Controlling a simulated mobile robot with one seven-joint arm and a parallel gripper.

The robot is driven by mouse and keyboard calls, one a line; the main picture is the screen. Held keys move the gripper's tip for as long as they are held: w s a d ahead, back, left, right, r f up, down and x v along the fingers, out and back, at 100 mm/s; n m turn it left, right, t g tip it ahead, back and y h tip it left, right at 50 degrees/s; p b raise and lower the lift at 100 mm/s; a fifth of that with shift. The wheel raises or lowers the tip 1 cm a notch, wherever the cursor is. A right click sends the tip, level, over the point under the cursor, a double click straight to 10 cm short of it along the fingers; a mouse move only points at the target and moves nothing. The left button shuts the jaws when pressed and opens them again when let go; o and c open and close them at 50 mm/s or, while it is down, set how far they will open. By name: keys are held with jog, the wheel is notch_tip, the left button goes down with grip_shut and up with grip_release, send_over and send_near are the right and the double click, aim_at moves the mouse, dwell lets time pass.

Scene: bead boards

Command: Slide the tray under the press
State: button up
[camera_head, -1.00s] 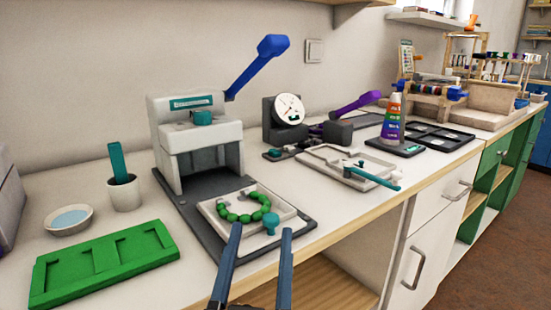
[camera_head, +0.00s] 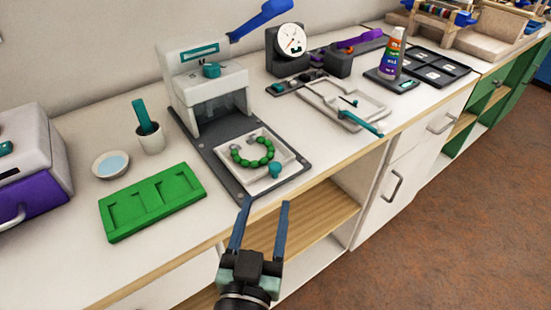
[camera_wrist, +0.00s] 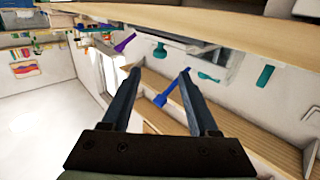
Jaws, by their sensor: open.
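The white tray (camera_head: 291,166) lies on the dark base plate (camera_head: 229,178) in front of the press. A ring of green beads (camera_head: 246,163) sits in it, and a teal knob (camera_head: 275,170) stands at its front edge. The white press (camera_head: 205,75) stands behind the tray, with its blue lever (camera_head: 262,18) raised. My gripper (camera_head: 264,204) is open and empty, just off the counter's front edge, near the tray's knob but apart from it. In the wrist view, my gripper (camera_wrist: 160,72) shows two spread fingers with nothing between them.
A green board (camera_head: 150,203) lies left of the base plate, with a white dish (camera_head: 111,163) and a cup (camera_head: 151,138) behind it. A second pale tray (camera_head: 340,101) with a teal handle is to the right. Open wooden shelves (camera_head: 311,207) are below the counter.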

aim_at(274, 171)
jog(key=w, duration=0.3)
jog(key=w+d, duration=0.1)
jog(key=w, duration=0.6)
jog(key=shift+w+d+p, duration=0.2)
jog(key=shift+d+p, duration=0.15)
jog(key=shift+p, duration=0.05)
grip_shut()
dwell(0.9)
